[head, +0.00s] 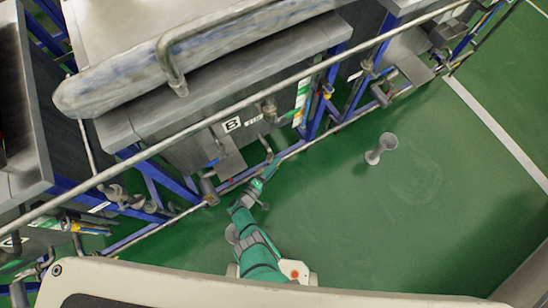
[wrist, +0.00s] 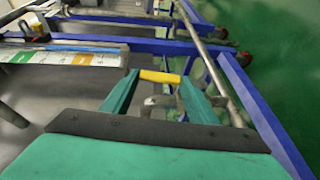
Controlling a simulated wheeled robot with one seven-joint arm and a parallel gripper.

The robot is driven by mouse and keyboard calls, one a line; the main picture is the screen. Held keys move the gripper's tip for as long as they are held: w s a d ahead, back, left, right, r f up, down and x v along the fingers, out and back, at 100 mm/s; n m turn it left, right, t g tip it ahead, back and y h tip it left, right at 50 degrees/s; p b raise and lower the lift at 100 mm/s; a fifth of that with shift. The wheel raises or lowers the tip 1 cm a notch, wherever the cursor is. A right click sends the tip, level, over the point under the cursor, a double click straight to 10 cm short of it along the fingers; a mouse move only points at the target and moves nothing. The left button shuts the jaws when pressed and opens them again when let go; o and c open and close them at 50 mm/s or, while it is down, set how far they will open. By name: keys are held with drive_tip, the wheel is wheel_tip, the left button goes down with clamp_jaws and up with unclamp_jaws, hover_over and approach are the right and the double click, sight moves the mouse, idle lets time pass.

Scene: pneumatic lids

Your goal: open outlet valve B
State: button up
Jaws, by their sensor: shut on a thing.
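A tank marked with a B label (head: 232,124) stands in the middle of the head view. My teal gripper (head: 271,166) reaches the pipework at the lower front edge of this tank. In the wrist view, my gripper (wrist: 160,77) has its two teal fingers closed on the ends of a short yellow handle (wrist: 160,76), which spans the gap between the fingertips. Grey metal fittings (wrist: 158,102) show behind and below the handle. The handle is hidden or too small to make out in the head view, so its turn against the pipe cannot be told.
A long grey rail (head: 300,76) runs diagonally across the tank fronts. Blue frame beams (wrist: 262,110) lie close to the right of my gripper. A grey funnel-shaped stand (head: 381,148) is on the green floor (head: 420,200), which is otherwise clear to the right.

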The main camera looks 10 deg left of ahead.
drive_tip(key=shift+s+a+f, duration=0.1)
drive_tip(key=shift+s+f, duration=0.1)
drive_tip(key=shift+s, duration=0.05)
drive_tip(key=o, duration=1.3)
drive_tip(key=shift+o, duration=1)
drive_tip(key=shift+w+r, duration=0.1)
drive_tip(key=shift+r, duration=0.05)
drive_tip(key=v, duration=1)
drive_tip(key=shift+s+a, duration=0.2)
drive_tip(key=shift+s, duration=0.15)
